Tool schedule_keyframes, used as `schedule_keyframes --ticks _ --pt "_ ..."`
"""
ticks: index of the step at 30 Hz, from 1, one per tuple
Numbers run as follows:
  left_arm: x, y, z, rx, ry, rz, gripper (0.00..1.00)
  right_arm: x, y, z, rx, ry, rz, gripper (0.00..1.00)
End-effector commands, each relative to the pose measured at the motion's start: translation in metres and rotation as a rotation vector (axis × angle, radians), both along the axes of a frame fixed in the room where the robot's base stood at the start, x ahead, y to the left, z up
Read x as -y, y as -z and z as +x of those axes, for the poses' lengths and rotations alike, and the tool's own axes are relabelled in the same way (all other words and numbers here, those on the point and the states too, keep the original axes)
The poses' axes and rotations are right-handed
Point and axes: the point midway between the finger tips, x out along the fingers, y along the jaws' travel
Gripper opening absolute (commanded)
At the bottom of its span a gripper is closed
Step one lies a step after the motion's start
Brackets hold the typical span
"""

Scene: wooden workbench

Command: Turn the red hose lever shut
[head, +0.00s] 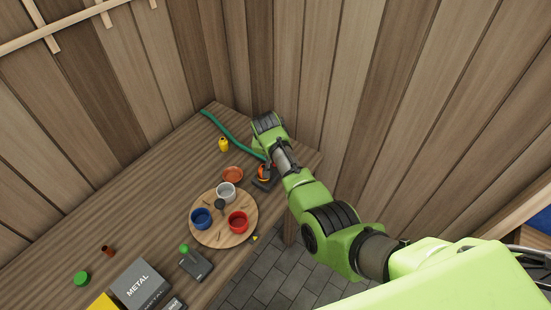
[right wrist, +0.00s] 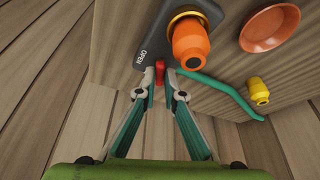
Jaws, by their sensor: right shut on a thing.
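The red lever (right wrist: 160,72) shows in the right wrist view as a small red piece at the edge of a dark base plate (right wrist: 137,38) marked OPEN. An orange knob-like fitting with a gold ring (right wrist: 191,43) stands on the plate. A green hose (right wrist: 222,85) runs away from it. My right gripper (right wrist: 160,85) is shut on the red lever, one fingertip on each side of it. In the head view the base plate (head: 265,184) is at the table's right end, and my right arm hides the lever and fingertips. My left gripper is not in view.
A round wooden board (head: 222,240) carries white, blue and red cups. A grey box marked METAL (head: 140,285) is at the front left. Plank walls stand close behind my right arm.

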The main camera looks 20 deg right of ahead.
Motion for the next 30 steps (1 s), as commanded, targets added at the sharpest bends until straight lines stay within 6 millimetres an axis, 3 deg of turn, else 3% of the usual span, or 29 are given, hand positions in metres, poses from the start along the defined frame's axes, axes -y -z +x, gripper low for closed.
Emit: schedule_keyframes --ticks 15,30 --pt "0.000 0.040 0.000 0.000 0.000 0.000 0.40 -0.003 0.001 0.005 0.006 0.357 0.001 0.00" --pt "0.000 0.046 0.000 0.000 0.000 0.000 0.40 -0.003 -0.002 0.005 0.005 0.436 0.002 0.00"
